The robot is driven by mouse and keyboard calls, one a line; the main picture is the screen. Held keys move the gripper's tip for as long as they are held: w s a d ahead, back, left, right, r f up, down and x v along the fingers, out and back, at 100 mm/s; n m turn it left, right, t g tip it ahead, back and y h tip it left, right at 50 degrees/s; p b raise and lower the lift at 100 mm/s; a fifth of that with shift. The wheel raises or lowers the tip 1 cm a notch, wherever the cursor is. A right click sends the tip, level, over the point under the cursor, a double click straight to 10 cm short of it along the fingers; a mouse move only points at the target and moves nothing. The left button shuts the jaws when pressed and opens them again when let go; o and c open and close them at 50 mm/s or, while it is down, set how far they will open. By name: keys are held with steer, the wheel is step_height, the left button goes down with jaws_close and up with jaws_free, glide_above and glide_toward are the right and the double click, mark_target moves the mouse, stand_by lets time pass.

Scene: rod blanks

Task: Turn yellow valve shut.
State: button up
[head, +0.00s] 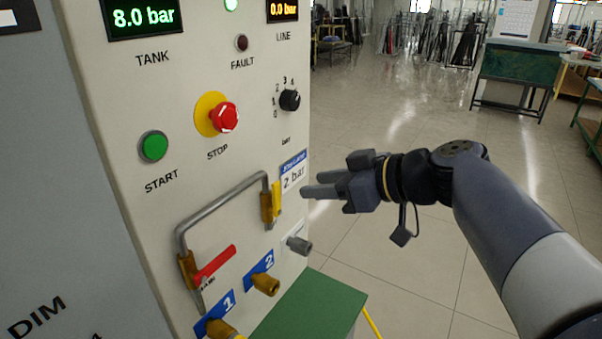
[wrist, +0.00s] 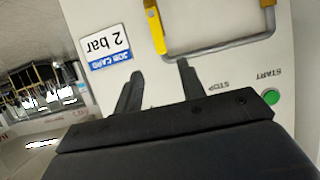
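The yellow valve lever (head: 277,198) is on the panel, at the right leg of a bent grey pipe, beside a brass valve body (head: 266,208). It lies roughly along that pipe leg. In the wrist view the yellow lever (wrist: 155,30) is at the top, beyond the fingertips. My gripper (head: 310,185) is to the right of the lever in the head view, its fingers pointing at the panel. In the wrist view my gripper (wrist: 160,68) has its two fingers apart with nothing between them. It is not touching the lever as far as I can see.
A red valve lever (head: 215,262) is on the pipe's left leg, slanted across it. The grey pipe (head: 220,205) bulges from the panel. A job card (head: 293,172) reads 2 bar. TANK display (head: 142,16) reads 8.0 bar; LINE display (head: 283,9) 0.0 bar. A green box (head: 310,308) stands below.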

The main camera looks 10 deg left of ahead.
mark_target(278, 187)
steer(key=p+x, duration=0.2)
steer(key=x, duration=0.8)
steer(key=shift+w+a, duration=0.15)
steer(key=shift+a, duration=0.2)
jaws_close()
